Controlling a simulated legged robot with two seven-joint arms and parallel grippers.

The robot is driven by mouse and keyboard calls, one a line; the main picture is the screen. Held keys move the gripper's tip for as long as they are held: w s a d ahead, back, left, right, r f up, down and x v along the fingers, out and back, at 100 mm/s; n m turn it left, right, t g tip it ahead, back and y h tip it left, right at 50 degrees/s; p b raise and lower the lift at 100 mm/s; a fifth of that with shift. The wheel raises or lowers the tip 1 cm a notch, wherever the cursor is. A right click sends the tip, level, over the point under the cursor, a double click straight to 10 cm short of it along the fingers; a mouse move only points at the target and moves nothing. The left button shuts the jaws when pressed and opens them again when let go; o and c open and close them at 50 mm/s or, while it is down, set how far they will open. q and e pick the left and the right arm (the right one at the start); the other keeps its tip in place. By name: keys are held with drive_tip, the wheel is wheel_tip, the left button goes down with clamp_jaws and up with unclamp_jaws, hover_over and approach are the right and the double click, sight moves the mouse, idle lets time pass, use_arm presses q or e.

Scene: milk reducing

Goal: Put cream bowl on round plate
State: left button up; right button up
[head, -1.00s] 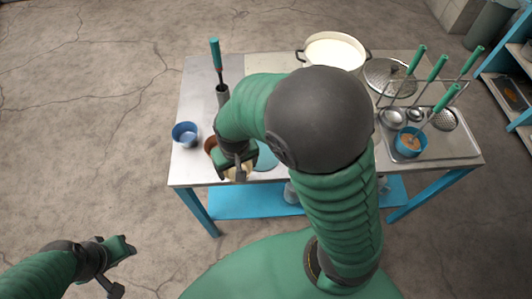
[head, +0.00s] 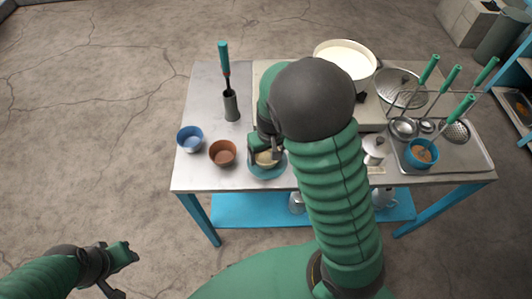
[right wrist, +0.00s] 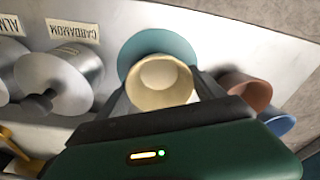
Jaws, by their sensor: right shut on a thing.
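The cream bowl (head: 266,158) is at the round teal plate (head: 268,172) near the table's front edge. In the right wrist view the cream bowl (right wrist: 160,82) is between the fingers, with the teal plate (right wrist: 150,45) behind it. My right gripper (head: 266,150) is shut on the bowl's sides, over the plate. I cannot tell whether the bowl touches the plate. My left gripper (head: 122,272) is away from the table at lower left; its jaw state is unclear.
A brown bowl (head: 222,153) and a blue bowl (head: 190,138) stand left of the plate. A holder (head: 231,105) with a green-handled tool stands behind.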

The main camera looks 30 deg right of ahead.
sight(269, 163)
drive_tip(key=o, duration=1.2)
drive_tip(key=shift+d+f, duration=0.1)
drive_tip(key=shift+d, duration=0.05)
drive_tip(key=shift+o, duration=1.4)
drive_tip(key=shift+d, duration=0.15)
use_arm(q)
drive_tip(key=shift+d, duration=0.3)
use_arm(e)
drive_tip(key=shift+r, duration=0.25)
wheel_tip(269, 163, up, 12)
drive_tip(key=s+f+p, duration=0.1)
drive_tip(key=p, duration=0.2)
use_arm(q)
drive_tip(key=v, duration=0.3)
drive_tip(key=shift+w+a, duration=0.2)
drive_tip(key=shift+w, duration=0.05)
use_arm(e)
drive_tip(key=s+a+f+n+t, duration=0.1)
drive_tip(key=s+a+f, duration=0.2)
drive_tip(key=s+a, duration=0.5)
drive_tip(key=shift+s+f+n, duration=0.3)
drive_tip(key=shift+f+n, duration=0.05)
drive_tip(key=shift+n, duration=0.05)
